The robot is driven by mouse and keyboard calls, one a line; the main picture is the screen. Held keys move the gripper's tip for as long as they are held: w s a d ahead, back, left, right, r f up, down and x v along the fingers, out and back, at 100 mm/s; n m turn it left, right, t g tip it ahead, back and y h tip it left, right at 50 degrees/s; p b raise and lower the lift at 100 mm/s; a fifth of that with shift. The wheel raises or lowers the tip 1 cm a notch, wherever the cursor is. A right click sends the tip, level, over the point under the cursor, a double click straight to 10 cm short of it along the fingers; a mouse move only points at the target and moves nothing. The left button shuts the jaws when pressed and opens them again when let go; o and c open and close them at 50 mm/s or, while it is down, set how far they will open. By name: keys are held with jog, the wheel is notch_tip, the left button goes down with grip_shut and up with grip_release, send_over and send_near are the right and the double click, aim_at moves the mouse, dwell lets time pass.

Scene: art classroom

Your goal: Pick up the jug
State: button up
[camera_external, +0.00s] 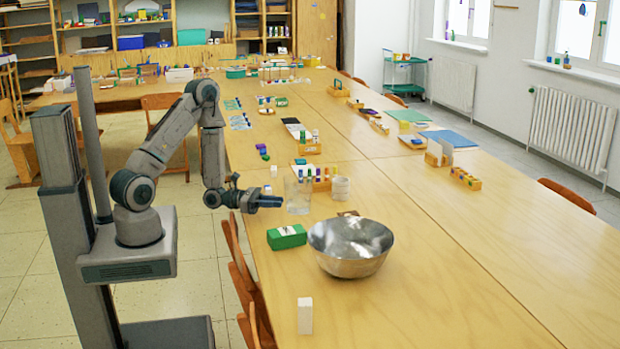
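A clear glass vessel, which looks like the jug (298,195), stands upright near the left edge of the long wooden table (430,270). My gripper (271,201) points right toward it from the table's left edge, at about the height of its lower half. The fingertips look close to the glass, with a small gap in the picture. The fingers are small and dark, and I cannot tell how far apart they are. Nothing shows clearly between them.
A white ringed cup (341,189) stands right of the jug, and a wooden holder with coloured bottles (318,178) behind. A green box (287,237), a large metal bowl (350,246) and a white block (305,316) are nearer. Chairs (243,265) line the left edge. The right front table is clear.

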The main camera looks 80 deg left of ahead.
aim_at(297, 212)
jog(key=shift+w+d+f, duration=0.1)
jog(key=shift+f, duration=0.3)
jog(key=shift+w+d+r, duration=0.1)
jog(key=shift+w+r, duration=0.05)
jog(key=shift+w, duration=0.15)
jog(key=x, duration=0.6)
jog(key=shift+w+d+p, duration=0.15)
jog(key=shift+w+p, duration=0.2)
grip_shut()
